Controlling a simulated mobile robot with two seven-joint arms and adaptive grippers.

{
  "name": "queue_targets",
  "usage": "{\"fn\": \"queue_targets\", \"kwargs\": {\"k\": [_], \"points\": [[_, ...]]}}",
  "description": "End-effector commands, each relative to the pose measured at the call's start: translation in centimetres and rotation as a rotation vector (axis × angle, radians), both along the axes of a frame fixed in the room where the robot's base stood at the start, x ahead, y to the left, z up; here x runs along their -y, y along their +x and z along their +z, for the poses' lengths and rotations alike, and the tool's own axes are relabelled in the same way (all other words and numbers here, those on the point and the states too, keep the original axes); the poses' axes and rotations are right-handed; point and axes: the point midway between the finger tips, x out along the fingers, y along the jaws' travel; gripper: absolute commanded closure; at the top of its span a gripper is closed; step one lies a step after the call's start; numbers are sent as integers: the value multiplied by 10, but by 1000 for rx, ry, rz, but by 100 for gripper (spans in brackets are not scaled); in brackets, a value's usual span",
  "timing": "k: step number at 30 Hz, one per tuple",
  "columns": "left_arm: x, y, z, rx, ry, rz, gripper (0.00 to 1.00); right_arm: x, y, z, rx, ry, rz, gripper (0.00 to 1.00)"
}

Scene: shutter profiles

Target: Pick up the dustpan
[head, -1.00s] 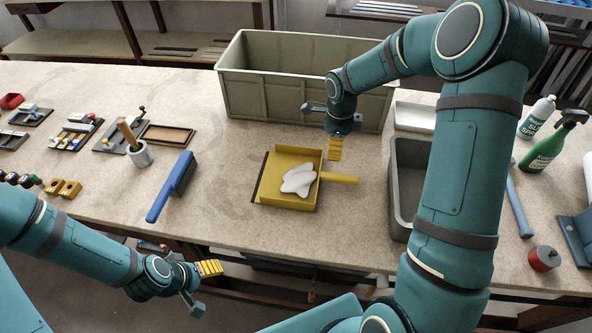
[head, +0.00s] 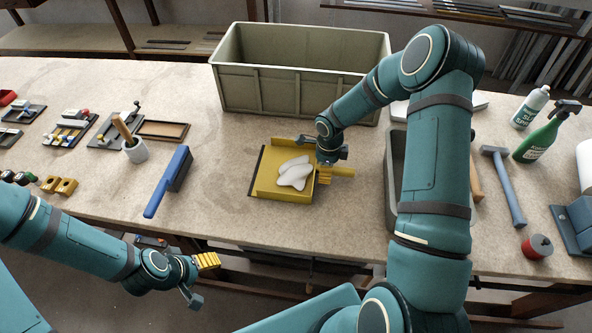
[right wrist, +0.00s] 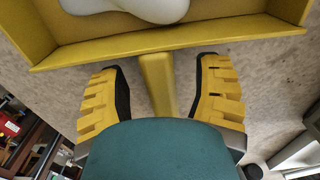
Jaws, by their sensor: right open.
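The yellow dustpan (head: 268,186) lies flat on the workbench in the head view, its handle (head: 343,172) pointing right. A white lumpy thing (head: 292,174) lies in the pan. My right gripper (head: 324,174) is low at the root of the handle. In the right wrist view, the open yellow fingers of my right gripper (right wrist: 160,92) stand on either side of the handle (right wrist: 158,82), with a gap on each side. The pan's back wall (right wrist: 170,42) is just ahead of the fingertips. My left gripper (head: 207,262) hangs in front of the bench edge, apart from everything; its opening is unclear.
A large grey-green crate (head: 295,94) stands behind the dustpan. A blue brush (head: 168,181) lies to its left. A grey tray (head: 392,205) is to the right, partly hidden by my right arm. Bare bench surrounds the dustpan's front and left.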

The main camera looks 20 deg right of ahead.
Motion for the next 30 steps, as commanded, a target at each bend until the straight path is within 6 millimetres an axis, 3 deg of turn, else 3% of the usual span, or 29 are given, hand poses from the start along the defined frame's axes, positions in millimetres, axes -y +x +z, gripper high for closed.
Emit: {"fn": "queue_targets", "kwargs": {"k": [8,12,14,24,30], "points": [[0,0,0,0,0,0,33,0,0,-3,1,1,0,34],[0,0,0,0,0,0,33,0,0,-3,1,1,0,83],[0,0,0,0,0,0,33,0,0,-3,1,1,0,100],[0,0,0,0,0,0,33,0,0,0,1,0,1,100],[0,0,-2,0,0,0,33,0,1,27,5,-1,1,100]]}}
